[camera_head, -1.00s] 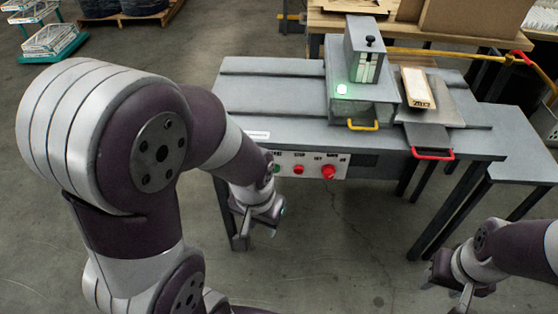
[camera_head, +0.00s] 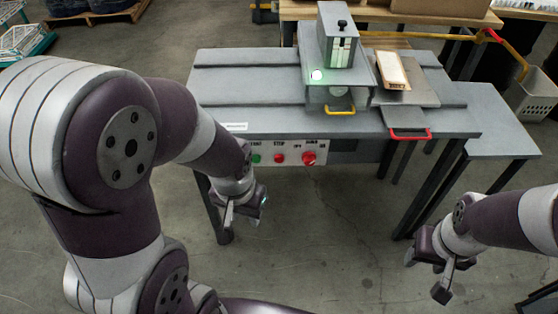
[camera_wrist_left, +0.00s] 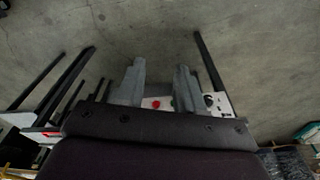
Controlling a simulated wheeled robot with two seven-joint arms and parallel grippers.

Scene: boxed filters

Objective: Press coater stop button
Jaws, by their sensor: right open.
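The coater (camera_head: 338,75) stands on a grey table with a green light lit on it. The control panel (camera_head: 267,158) on the table's front edge has a green start button (camera_head: 255,158), a red stop button (camera_head: 280,158) and a larger red knob (camera_head: 309,157). My left gripper (camera_head: 242,213) is below and in front of the panel's left end, apart from it. In the left wrist view its two fingers (camera_wrist_left: 156,85) are apart with nothing between them; part of the panel shows beyond. My right gripper (camera_head: 440,277) is open and empty at the lower right.
A pale box (camera_head: 391,70) lies on the coater's right side. A yellow handle (camera_head: 340,110) and a red handle (camera_head: 410,135) stick out at the front. A wooden bench (camera_head: 430,14) stands behind, a white basket (camera_head: 533,93) at right. Floor before the table is clear.

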